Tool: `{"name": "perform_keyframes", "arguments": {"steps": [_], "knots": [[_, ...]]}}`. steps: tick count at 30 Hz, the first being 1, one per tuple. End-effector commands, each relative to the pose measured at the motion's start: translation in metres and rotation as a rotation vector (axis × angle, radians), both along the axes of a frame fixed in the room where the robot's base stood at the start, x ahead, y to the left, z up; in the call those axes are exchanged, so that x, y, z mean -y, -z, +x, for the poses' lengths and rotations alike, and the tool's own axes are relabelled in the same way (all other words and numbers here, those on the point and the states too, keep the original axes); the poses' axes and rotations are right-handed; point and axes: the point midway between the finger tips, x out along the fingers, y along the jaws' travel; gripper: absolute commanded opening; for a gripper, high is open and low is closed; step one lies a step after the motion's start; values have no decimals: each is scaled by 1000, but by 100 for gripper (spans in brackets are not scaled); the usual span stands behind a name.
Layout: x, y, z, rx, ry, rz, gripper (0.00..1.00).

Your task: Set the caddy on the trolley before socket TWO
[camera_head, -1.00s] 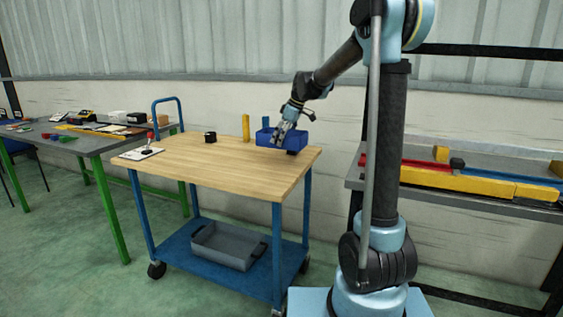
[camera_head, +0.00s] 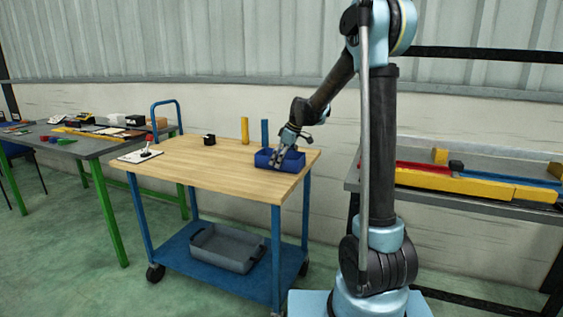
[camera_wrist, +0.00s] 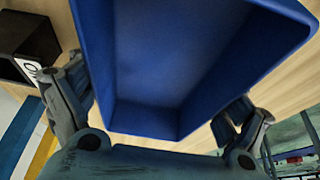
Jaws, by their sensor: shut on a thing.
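The caddy is an open blue box (camera_head: 295,163) over the right end of the wooden trolley top (camera_head: 200,165). My gripper (camera_head: 277,162) is shut on it. In the wrist view the empty inside of the caddy (camera_wrist: 180,50) fills the middle, with a finger on each side. The caddy looks level and very low; I cannot tell whether it touches the wood. A black socket block (camera_head: 209,139) stands farther left on the trolley. A black block with a white label, apparently starting "ON", shows in the wrist view (camera_wrist: 35,50). No second socket block shows now.
A yellow post (camera_head: 245,129) and a blue post (camera_head: 265,132) stand along the trolley's back edge. A clipboard (camera_head: 138,156) lies at the left end. A grey bin (camera_head: 228,247) sits on the lower shelf. The front middle of the top is clear.

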Motion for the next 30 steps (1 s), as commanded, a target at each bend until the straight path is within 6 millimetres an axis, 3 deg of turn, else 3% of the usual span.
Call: {"name": "perform_keyframes", "arguments": {"steps": [2, 3, 19, 30], "knots": [[0, 1, 0, 0, 0, 0, 61], [0, 1, 0, 0, 0, 0, 100], [3, -5, 0, 0, 2, 0, 100], [27, -64, -9, 0, 4, 0, 100]]}}
